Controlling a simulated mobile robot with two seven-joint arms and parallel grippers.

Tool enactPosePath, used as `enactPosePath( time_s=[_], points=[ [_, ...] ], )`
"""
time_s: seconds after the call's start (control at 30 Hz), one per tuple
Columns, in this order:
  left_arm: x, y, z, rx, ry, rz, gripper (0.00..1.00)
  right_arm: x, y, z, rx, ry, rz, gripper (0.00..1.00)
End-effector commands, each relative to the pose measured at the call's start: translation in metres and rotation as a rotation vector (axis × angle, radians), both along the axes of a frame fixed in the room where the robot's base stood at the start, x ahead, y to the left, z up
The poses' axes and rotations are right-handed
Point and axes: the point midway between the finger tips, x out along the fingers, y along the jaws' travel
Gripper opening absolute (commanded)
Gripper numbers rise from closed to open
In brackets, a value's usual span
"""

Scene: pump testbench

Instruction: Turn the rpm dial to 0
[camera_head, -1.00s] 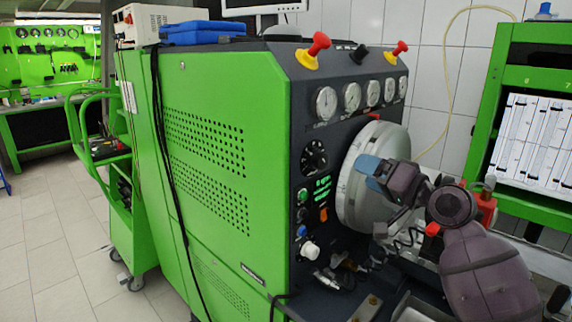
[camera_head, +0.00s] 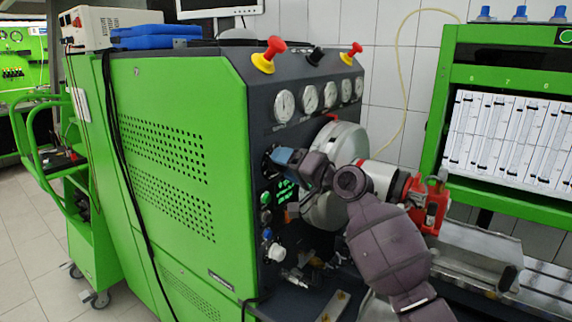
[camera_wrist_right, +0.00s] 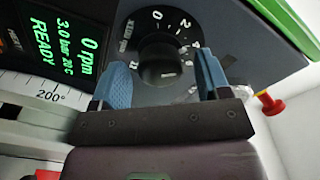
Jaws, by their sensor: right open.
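The rpm dial (camera_wrist_right: 160,68) is a black round knob with white numbers around it, on the dark front panel of the green testbench. In the right wrist view it lies between the two blue fingers of my right gripper (camera_wrist_right: 162,85), which is open. Whether the fingers touch the knob cannot be told. The display (camera_wrist_right: 68,60) beside it reads 0 rpm, 3.0 bar and READY in green. In the head view my right gripper (camera_head: 290,160) is at the panel and hides most of the dial. My left gripper is not in view.
The silver disc (camera_head: 335,165) stands right behind my right gripper. Several gauges (camera_head: 310,98) and red and yellow knobs (camera_head: 268,55) sit above. Coloured buttons (camera_head: 266,215) and a white knob (camera_head: 277,252) are below. A red-and-white pump part (camera_head: 425,200) is to the right.

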Motion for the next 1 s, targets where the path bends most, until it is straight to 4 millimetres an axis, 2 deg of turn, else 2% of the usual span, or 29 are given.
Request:
enactPosePath(
  time_s=[0.37,0.7,1.0],
  points=[
    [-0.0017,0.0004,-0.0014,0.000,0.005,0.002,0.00,0.0031,0.0041,-0.0006,-0.001,0.000,-0.001,0.70],
    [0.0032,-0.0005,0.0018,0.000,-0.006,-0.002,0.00,0.0030,0.0039,-0.0005,-0.001,0.000,-0.001,0.20],
    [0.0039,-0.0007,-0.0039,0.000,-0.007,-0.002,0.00,0.0032,0.0039,-0.0020,-0.025,-0.032,0.000,0.20]
  ],
)
